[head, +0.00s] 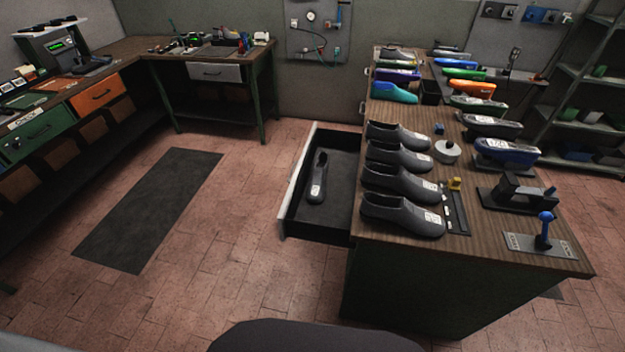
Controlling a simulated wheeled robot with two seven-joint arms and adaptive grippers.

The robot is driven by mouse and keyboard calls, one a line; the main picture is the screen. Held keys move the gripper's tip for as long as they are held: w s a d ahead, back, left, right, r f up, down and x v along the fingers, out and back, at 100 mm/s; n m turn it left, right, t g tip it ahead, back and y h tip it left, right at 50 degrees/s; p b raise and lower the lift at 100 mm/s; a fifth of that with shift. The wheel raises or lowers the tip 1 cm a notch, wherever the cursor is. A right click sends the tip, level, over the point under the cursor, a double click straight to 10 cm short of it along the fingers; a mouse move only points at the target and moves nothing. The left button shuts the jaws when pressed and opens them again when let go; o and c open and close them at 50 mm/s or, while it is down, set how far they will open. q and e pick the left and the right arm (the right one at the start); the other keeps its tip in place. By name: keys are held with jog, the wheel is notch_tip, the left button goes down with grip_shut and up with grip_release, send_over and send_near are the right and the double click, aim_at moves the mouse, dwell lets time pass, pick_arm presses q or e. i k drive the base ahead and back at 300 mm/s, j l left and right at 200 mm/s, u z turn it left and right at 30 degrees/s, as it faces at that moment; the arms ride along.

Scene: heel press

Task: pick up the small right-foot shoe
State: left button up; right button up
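Several dark grey shoes stand in a row along the left edge of the wooden bench: the nearest shoe (401,213), a second shoe (399,184), a third shoe (397,157) and the farthest shoe (397,134). White labels show on their right ends. Another dark grey shoe (318,182) lies alone in the open drawer (297,180), its labelled end toward me. The labels are too small to read, so I cannot tell which shoe is the small right-foot one. Neither of my grippers is in view.
The bench (465,255) also carries coloured shoe forms, a round grey piece (447,151), a black press (515,192) and a blue-handled lever (544,231). The drawer juts left into the aisle. A dark mat (150,208) lies on open floor; a workbench (140,48) runs along the left and back.

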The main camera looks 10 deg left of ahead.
aim_at(315, 193)
jog(key=i+j+z, duration=0.15)
jog(key=j, duration=0.4)
jog(key=j+z, duration=0.1)
jog(key=j, duration=0.45)
jog(key=i+j+z, duration=0.1)
jog(key=j, duration=0.25)
jog(key=i+j+z, duration=0.15)
jog(key=j, duration=0.25)
jog(key=i+j+z, duration=0.1)
jog(key=j, duration=0.3)
jog(key=i+j+z, duration=0.15)
jog(key=j, duration=0.25)
jog(key=i+j+z, duration=0.1)
jog(key=i+j, duration=0.25)
jog(key=l+z, duration=0.4)
jog(key=l, duration=0.25)
jog(key=j+u, duration=0.1)
jog(key=j, duration=0.2)
